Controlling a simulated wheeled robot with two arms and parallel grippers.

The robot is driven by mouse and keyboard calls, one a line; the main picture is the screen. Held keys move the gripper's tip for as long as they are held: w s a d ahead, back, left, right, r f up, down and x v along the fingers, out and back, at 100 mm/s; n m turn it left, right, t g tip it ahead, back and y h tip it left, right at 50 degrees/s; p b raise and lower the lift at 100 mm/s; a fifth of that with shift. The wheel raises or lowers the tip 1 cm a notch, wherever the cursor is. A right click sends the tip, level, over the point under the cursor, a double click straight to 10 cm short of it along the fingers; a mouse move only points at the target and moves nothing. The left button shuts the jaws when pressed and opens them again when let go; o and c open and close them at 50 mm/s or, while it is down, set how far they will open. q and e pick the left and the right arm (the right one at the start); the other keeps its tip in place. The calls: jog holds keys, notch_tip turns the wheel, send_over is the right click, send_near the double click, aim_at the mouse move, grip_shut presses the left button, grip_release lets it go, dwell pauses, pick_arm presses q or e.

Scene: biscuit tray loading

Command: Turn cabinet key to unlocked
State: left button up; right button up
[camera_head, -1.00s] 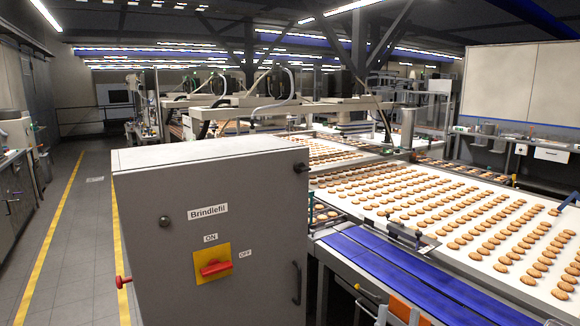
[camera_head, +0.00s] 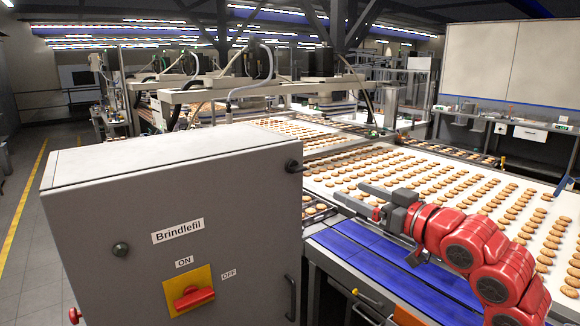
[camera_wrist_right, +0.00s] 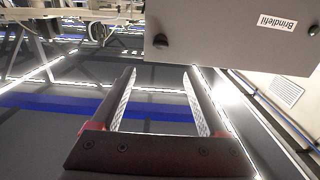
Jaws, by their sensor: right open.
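The grey cabinet (camera_head: 235,250) stands at the front left in the head view. Its front has a dark round lock-like fitting (camera_head: 120,249) left of the "Brindlefil" label (camera_head: 178,231). Below is a red rotary handle (camera_head: 193,297) on a yellow plate, by "ON" and "OFF" labels. I cannot make out a separate key. My right gripper (camera_head: 349,191) is open and empty, right of the cabinet above the conveyor area. In the right wrist view, its open fingers (camera_wrist_right: 158,72) point toward the cabinet's edge, with the dark round fitting (camera_wrist_right: 160,40) above them. My left gripper is not in view.
A red knob (camera_head: 74,315) sticks out at the cabinet's left side. A dark handle (camera_head: 290,298) is on its right front edge. A white conveyor with rows of biscuits (camera_head: 400,165) and a blue belt (camera_head: 350,250) lie to the right. A clear aisle runs at left.

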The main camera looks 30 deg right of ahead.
aim_at(302, 169)
jog(key=w+p, duration=0.2)
jog(key=w, duration=0.3)
jog(key=w+a+p, duration=0.1)
jog(key=w+p, duration=0.1)
jog(key=w, duration=0.3)
jog(key=w+p, duration=0.2)
jog(key=w, duration=0.3)
jog(key=shift+w+a+r, duration=0.2)
jog(key=shift+w, duration=0.2)
jog(key=shift+w+f+p, duration=0.1)
jog(key=shift+w+p, duration=0.25)
jog(key=shift+w, duration=0.2)
